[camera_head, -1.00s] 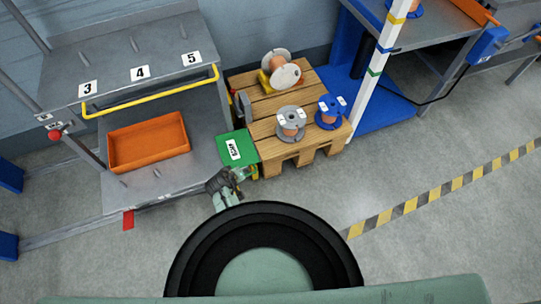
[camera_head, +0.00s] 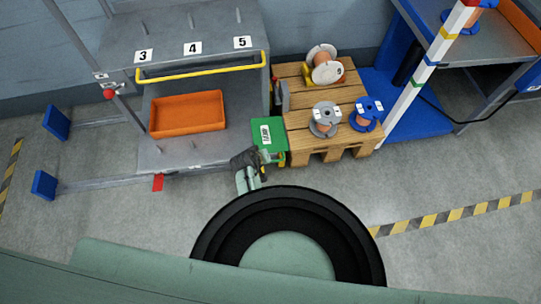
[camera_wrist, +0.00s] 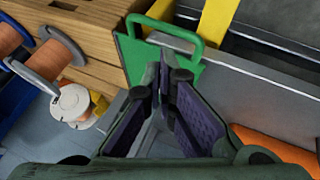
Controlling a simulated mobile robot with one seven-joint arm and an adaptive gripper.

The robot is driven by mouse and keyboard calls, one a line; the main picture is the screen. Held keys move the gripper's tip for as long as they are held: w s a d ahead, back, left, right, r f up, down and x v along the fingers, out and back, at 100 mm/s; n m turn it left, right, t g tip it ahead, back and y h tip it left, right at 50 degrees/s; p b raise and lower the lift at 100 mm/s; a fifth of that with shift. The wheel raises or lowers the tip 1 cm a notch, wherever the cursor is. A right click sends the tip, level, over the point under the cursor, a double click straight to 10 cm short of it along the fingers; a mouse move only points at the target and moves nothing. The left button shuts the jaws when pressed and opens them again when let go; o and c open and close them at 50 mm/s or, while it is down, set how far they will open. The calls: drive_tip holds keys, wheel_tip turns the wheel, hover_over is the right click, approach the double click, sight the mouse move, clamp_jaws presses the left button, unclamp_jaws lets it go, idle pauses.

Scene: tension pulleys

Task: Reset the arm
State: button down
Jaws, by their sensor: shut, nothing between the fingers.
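My gripper (camera_head: 262,161) is at the front edge of the green panel (camera_head: 268,133) between the grey cart and the wooden pallet. In the wrist view my gripper (camera_wrist: 166,80) shows its two dark padded fingers with their tips together and nothing between them. A green handle-like frame (camera_wrist: 135,48) with a grey bar lies just beyond the fingertips in that view. I cannot tell whether the fingers touch it. My arm behind the gripper is mostly hidden by my own dark round body part.
The grey cart (camera_head: 190,45) with numbers 3, 4 and 5 holds an orange bin (camera_head: 187,113) on its lower shelf. The wooden pallet (camera_head: 300,118) carries several spools, including a blue one (camera_head: 366,114). A striped post (camera_head: 430,72) stands right of the pallet. Floor in front is open.

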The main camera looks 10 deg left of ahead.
drive_tip(key=s+a+r, duration=0.3)
drive_tip(key=s+a, duration=0.2)
drive_tip(key=shift+s, duration=0.3)
